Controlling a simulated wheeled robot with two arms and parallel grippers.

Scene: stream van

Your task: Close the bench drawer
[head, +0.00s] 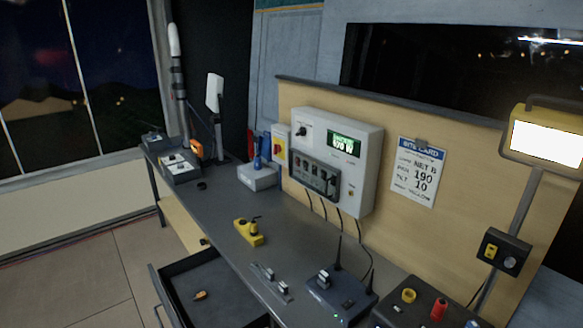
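The bench drawer (188,276) is pulled out from the front of the dark bench (222,209), at the lower left of the head view. Its dark tray is open to view, and a small orange-brown item (200,295) lies inside. The drawer's front panel (163,296) faces left, with a handle (158,314) near the bottom edge of the picture. The near end of the drawer is cut off by the frame. Neither of my grippers shows in this view.
A lit lamp (545,142) stands at right. The tiled floor (85,275) left of the drawer is clear.

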